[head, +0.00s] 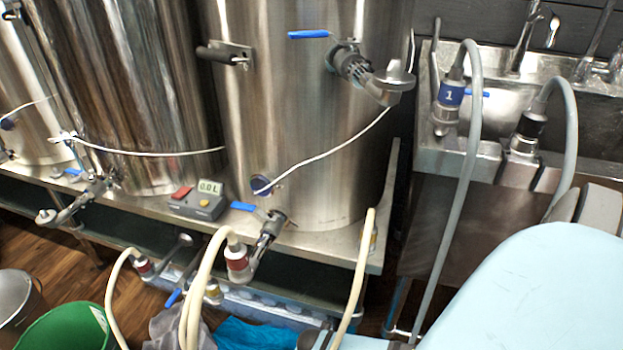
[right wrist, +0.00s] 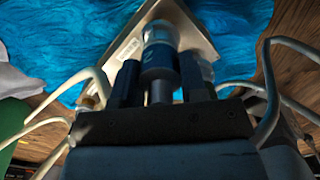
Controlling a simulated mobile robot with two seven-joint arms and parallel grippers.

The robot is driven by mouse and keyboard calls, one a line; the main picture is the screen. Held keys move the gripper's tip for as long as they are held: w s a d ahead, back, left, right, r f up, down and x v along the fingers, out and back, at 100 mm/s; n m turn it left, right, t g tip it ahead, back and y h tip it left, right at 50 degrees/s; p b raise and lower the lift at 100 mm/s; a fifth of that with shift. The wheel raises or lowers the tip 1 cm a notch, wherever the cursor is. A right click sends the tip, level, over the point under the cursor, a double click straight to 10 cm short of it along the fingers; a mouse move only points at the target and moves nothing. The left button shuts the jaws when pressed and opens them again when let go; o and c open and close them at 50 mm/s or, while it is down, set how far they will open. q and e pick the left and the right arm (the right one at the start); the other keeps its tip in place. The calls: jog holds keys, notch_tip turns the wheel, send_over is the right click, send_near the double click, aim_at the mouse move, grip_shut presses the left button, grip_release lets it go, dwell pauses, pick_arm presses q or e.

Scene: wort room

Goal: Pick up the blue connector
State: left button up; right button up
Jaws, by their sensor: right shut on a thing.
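In the right wrist view a connector with a blue band (right wrist: 158,58), marked with what looks like a 2, stands between the two dark fingers of my right gripper (right wrist: 160,85). The fingers are shut on it, one on each side. A metal stem shows below the band, near the palm. In the head view another blue-banded connector (head: 451,95), marked 1, hangs at the sink edge on a grey hose. I cannot make out the held connector in the head view. My left gripper is not in view.
Beyond the held connector lie a pale metal plate (right wrist: 128,48) and blue cloth (right wrist: 60,35). Pale hoses (right wrist: 272,90) run on both sides. The head view shows steel tanks (head: 290,110), a red-banded connector (head: 237,258), a green bucket (head: 70,328) and a blue cloth (head: 255,335).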

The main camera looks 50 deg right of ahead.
jog(key=shift+r+p, duration=0.35)
jog(key=shift+r, duration=0.15)
notch_tip(320, 180, up, 10)
jog(key=p, duration=0.5)
jog(key=shift+f+p, duration=0.2)
jog(key=shift+p, duration=0.15)
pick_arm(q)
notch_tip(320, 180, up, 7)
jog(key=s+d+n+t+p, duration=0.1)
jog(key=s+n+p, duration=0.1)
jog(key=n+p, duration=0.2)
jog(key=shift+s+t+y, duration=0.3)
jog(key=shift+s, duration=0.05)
pick_arm(e)
notch_tip(320, 180, up, 9)
jog(key=shift+r, duration=0.2)
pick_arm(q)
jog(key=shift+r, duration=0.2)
pick_arm(e)
jog(key=shift+r, duration=0.1)
pick_arm(q)
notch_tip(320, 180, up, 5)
jog(key=p, duration=0.5)
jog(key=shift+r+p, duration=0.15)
jog(key=shift+p, duration=0.15)
pick_arm(e)
notch_tip(320, 180, up, 4)
jog(key=shift+r, duration=0.15)
